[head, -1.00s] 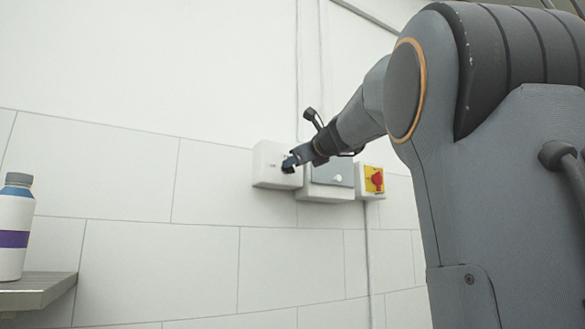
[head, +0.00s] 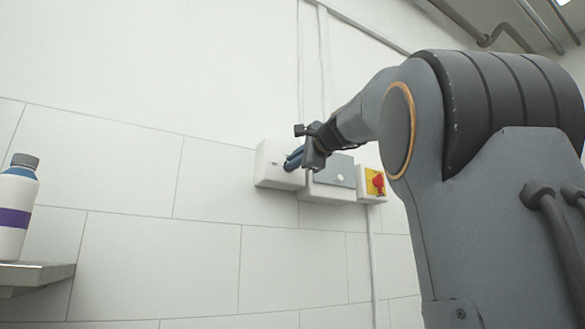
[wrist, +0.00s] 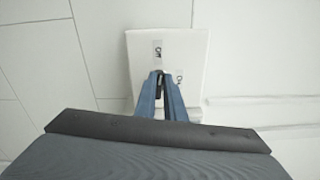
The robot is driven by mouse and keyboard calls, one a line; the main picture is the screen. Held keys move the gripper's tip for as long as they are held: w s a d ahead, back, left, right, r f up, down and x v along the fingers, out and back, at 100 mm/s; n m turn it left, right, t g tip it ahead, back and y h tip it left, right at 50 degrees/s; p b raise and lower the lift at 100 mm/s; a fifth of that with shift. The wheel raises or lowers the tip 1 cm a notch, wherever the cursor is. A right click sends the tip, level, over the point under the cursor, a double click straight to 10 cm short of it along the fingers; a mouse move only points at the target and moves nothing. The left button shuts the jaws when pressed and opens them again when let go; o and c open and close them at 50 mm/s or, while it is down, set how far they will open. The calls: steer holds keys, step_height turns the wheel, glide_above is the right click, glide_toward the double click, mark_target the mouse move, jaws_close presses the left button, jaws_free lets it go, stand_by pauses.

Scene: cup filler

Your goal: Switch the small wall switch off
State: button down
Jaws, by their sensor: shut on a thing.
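The small wall switch is a white box (head: 272,163) on the tiled wall, left of a grey-fronted box. It also shows in the wrist view (wrist: 190,50), with two small labels on its face. My gripper (head: 290,162) reaches its face from the right. In the wrist view my gripper's blue fingers (wrist: 160,78) come together at a small dark switch lever (wrist: 159,86) between the labels and are shut on it. The fingers hide most of the lever, so I cannot tell its position.
A grey-fronted box (head: 335,171) and a yellow panel with a red rotary knob (head: 378,183) are right of the switch. A bottle (head: 16,208) stands on a shelf (head: 35,275) at the far left. The wall between is bare.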

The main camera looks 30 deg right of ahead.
steer(key=shift+f+n+b, duration=0.15)
steer(key=shift+n+b, duration=0.4)
steer(key=shift+n, duration=0.35)
steer(key=c, duration=1.8)
jaws_free()
steer(key=shift+c, duration=0.2)
steer(key=s+b, duration=0.2)
steer(key=s, duration=0.6)
steer(key=shift+w+d, duration=0.1)
